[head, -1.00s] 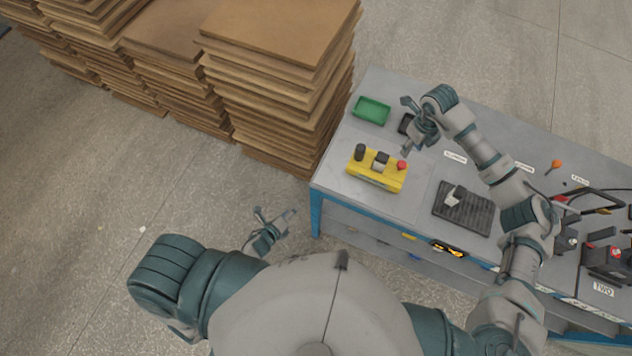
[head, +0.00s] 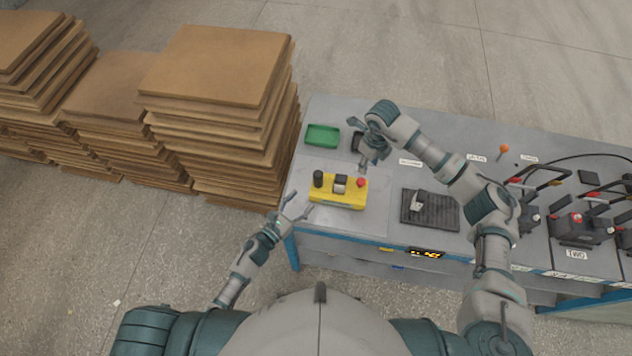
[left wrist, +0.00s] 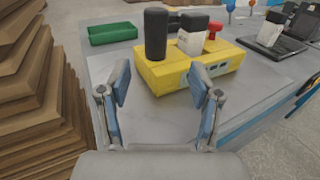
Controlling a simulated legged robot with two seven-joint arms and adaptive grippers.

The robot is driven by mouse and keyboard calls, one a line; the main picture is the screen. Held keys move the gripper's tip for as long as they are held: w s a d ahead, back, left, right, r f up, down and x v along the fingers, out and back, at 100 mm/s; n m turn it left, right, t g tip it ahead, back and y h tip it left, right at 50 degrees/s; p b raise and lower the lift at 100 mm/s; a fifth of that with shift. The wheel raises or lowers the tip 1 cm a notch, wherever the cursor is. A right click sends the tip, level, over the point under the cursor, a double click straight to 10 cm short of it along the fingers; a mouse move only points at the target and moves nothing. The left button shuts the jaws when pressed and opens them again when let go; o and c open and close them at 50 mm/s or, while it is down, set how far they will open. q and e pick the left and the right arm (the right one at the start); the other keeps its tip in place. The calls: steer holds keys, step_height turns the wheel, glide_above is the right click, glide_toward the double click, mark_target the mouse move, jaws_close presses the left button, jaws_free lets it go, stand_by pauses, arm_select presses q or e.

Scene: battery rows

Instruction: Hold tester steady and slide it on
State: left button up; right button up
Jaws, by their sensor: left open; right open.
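The yellow tester (head: 337,191) sits on the grey bench near its left end. It carries a black post, a white-and-black block and a red button, and it also shows in the left wrist view (left wrist: 190,72). My left gripper (head: 297,207) is open and empty just off the tester's left front side; in the left wrist view its open fingers (left wrist: 160,105) point at the tester, apart from it. My right gripper (head: 367,158) is open above the bench behind the tester, near a small dark tray (head: 357,142), which it partly covers.
A green tray (head: 322,136) lies behind the tester. A dark ribbed mat (head: 430,210) with a white-and-black block (head: 416,202) lies to its right. Stacks of brown boards (head: 215,110) stand left of the bench. Dark devices with cables (head: 583,226) fill the right end.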

mark_target(316, 184)
arm_select(q)
steer(key=x, duration=0.4)
steer(key=shift+w+d, duration=0.1)
steer(key=w, duration=0.1)
steer(key=w+d, duration=0.1)
steer(key=w, duration=0.2)
steer(key=shift+w+d+f, duration=0.1)
steer(key=shift+w+d, duration=0.15)
steer(key=shift+w, duration=0.1)
steer(key=shift+w+d, duration=0.15)
steer(key=shift+d, duration=0.8)
steer(key=c, duration=1.1)
steer(key=shift+a, duration=0.7)
jaws_close()
arm_select(e)
steer(key=shift+a+r, duration=0.1)
steer(key=shift+a, duration=0.7)
arm_select(q)
steer(key=shift+d, duration=0.5)
arm_select(e)
steer(key=shift+d, duration=0.55)
